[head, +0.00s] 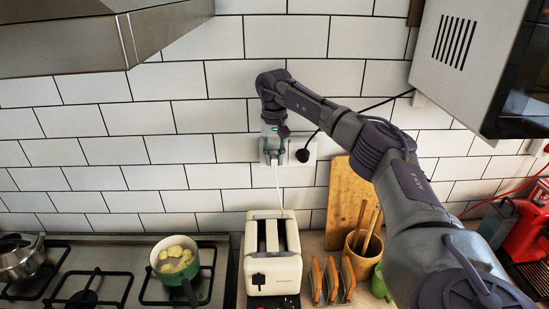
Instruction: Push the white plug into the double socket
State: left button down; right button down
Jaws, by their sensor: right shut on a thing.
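The double socket (311,147) is a white plate on the tiled wall. A black plug (302,155) sits in its right half, with a black cable running up to the right. My right gripper (273,153) is at the left half, pointing down and shut on the white plug (274,162). The gripper hides most of the plug, so I cannot tell whether its pins are in the socket. A white cable (278,186) hangs from the plug to the toaster (272,255). My left gripper is out of view.
A hob (120,255) with a green pot (175,258) is at the lower left, under a metal hood (100,40). A wooden board (348,200), utensil pot (364,243) and toast rack (331,284) stand right of the toaster. A microwave (470,60) hangs at the upper right.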

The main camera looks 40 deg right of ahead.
aim_at(274, 155)
jog(key=shift+w+d, duration=0.35)
jog(key=shift+w, duration=0.05)
jog(key=c, duration=0.9)
grip_release()
jog(key=shift+c, duration=0.2)
notch_tip(274, 155, up, 12)
